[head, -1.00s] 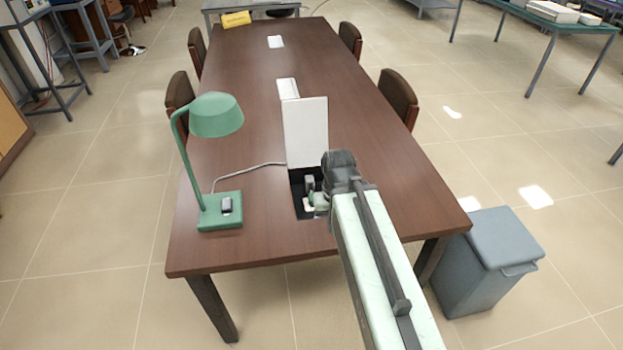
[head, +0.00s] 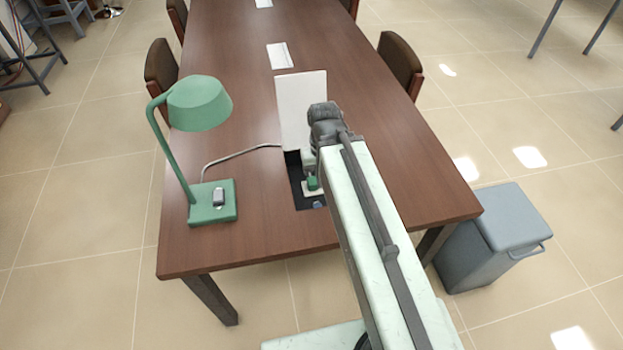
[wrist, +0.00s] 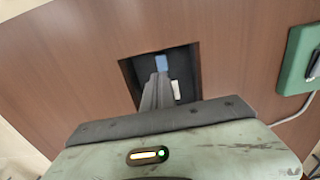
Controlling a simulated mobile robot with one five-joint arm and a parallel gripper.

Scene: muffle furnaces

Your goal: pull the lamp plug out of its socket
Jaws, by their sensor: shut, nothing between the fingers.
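The green lamp (head: 201,105) stands on the left of the brown table, and its cord (head: 240,154) runs right to a dark recessed socket box (head: 305,201) under a raised white lid (head: 302,110). My gripper (wrist: 160,80) is shut and empty, with its fingers reaching into the box opening in the wrist view. A blue piece (wrist: 162,62) is just beyond the fingertips, and a small white piece (wrist: 175,90) is beside them. I cannot make out the lamp plug for certain; my gripper and arm cover part of the box.
The green lamp base (wrist: 301,60) is at the right of the wrist view. Two closed white table covers (head: 279,55) lie farther along the table. Chairs (head: 401,66) line its sides. A grey bin (head: 495,238) stands at the right near corner.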

